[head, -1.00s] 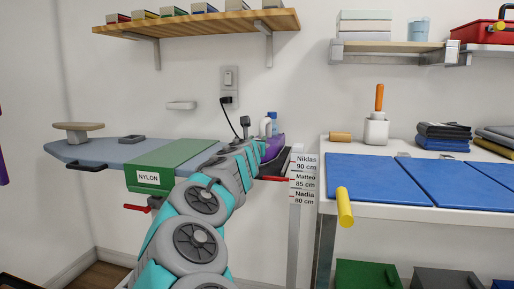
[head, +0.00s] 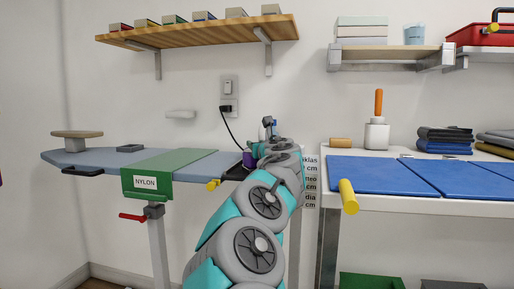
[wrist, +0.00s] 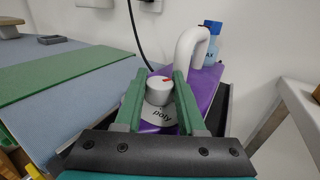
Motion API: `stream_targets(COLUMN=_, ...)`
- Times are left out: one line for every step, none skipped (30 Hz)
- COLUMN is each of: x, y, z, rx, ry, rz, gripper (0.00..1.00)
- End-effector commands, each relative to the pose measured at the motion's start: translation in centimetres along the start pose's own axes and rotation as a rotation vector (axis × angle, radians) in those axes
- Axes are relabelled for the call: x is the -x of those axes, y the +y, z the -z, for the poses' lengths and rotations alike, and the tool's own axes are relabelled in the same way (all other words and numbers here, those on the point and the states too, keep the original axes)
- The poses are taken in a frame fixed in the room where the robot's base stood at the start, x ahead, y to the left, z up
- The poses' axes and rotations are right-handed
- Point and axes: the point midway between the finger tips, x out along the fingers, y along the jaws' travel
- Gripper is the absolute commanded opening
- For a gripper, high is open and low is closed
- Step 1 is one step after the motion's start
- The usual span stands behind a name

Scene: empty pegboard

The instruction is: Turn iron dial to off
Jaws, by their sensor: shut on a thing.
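The purple iron (wrist: 207,82) lies at the right end of the ironing board, with a white handle (wrist: 188,48). Its round white dial (wrist: 159,90) has a red mark on top. The word "poly" shows on the pale plate at the dial's near side. My gripper (wrist: 164,76) is shut on the dial, one green finger on each side. The red mark lies near the far edge of the dial; other setting words are hidden. In the head view only a bit of the purple iron (head: 248,159) shows; my arm hides the rest and the gripper.
The ironing board (head: 90,158) carries a green cloth (head: 160,172) marked NYLON. A black cord (head: 231,127) runs from the wall socket toward the iron. A blue bottle (wrist: 213,42) stands behind the handle. A white table (head: 400,201) with blue mats is at the right.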

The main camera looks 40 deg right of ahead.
Motion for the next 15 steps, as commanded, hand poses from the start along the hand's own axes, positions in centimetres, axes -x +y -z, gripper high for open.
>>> stream_targets(x=0.02, y=0.01, z=-0.14, rx=-0.001, ry=-0.002, rz=-0.001, gripper=0.00)
stream_targets(x=0.03, y=0.02, z=-0.15, rx=-0.001, ry=-0.002, rz=-0.001, gripper=0.00)
stream_targets(x=0.03, y=0.02, z=-0.16, rx=-0.001, ry=-0.002, rz=-0.001, gripper=0.00)
stream_targets(x=0.03, y=0.01, z=-0.16, rx=-0.001, ry=-0.002, rz=-0.001, gripper=0.00)
stream_targets(x=0.03, y=0.01, z=-0.16, rx=-0.001, ry=-0.002, rz=-0.001, gripper=0.00)
stream_targets(x=0.02, y=0.02, z=-0.16, rx=-0.001, ry=-0.002, rz=-0.001, gripper=0.00)
stream_targets(x=0.02, y=0.01, z=-0.16, rx=-0.001, ry=-0.002, rz=-0.001, gripper=0.00)
stream_targets(x=0.02, y=0.02, z=-0.16, rx=-0.001, ry=-0.002, rz=-0.001, gripper=0.00)
stream_targets(x=0.02, y=0.02, z=-0.16, rx=-0.001, ry=-0.002, rz=-0.001, gripper=0.40)
stream_targets(x=0.03, y=0.01, z=-0.16, rx=-0.001, ry=-0.002, rz=0.000, gripper=0.43)
stream_targets(x=0.02, y=0.00, z=-0.15, rx=-0.001, ry=-0.002, rz=0.000, gripper=0.47)
stream_targets(x=0.02, y=0.01, z=-0.14, rx=-0.001, ry=-0.002, rz=0.000, gripper=0.51)
stream_targets(x=0.01, y=0.01, z=-0.12, rx=-0.001, ry=-0.002, rz=0.000, gripper=0.55)
stream_targets(x=0.01, y=0.00, z=-0.11, rx=-0.001, ry=-0.002, rz=0.000, gripper=0.58)
stream_targets(x=0.01, y=0.01, z=-0.10, rx=-0.001, ry=-0.001, rz=0.000, gripper=0.62)
